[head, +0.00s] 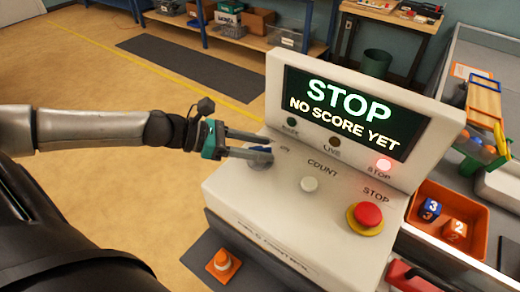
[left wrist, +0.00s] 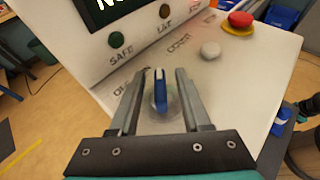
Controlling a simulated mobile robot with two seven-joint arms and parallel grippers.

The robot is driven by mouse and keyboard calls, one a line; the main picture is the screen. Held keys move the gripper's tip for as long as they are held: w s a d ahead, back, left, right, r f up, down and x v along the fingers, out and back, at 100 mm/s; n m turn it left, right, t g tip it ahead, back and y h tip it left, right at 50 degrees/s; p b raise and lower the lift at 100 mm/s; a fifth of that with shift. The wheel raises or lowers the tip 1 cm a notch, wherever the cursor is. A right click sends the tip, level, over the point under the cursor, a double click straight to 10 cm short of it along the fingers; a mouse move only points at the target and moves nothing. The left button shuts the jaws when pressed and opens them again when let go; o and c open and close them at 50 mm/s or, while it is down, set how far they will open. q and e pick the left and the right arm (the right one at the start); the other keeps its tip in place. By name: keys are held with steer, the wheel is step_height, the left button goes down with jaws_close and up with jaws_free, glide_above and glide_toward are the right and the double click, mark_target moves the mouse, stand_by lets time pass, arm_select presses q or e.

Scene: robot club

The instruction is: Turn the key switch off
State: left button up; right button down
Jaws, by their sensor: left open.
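The key switch is a blue key in a round base on the left of the white console (head: 240,200). In the left wrist view the blue key (left wrist: 160,91) stands between the two open fingers of my left gripper (left wrist: 160,95), with a gap on each side. In the head view my left gripper (head: 268,148) reaches in from the left over the switch, and its fingers partly hide the blue key (head: 262,150). The label beside the switch is partly covered. The console screen (head: 345,112) reads "STOP, NO SCORE YET", and the red STOP lamp (head: 384,164) is lit.
A white button (head: 309,184) and a red stop button (head: 367,214) on a yellow ring sit to the right on the panel. An orange bin (head: 425,220) with number cubes stands right of the console. An orange cone-like object (head: 223,265) lies below. Open floor is left.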

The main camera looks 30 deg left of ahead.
arm_select(q)
steer(key=shift+w+d, duration=0.1)
steer(key=shift+d, duration=0.05)
jaws_close()
stand_by(0.4)
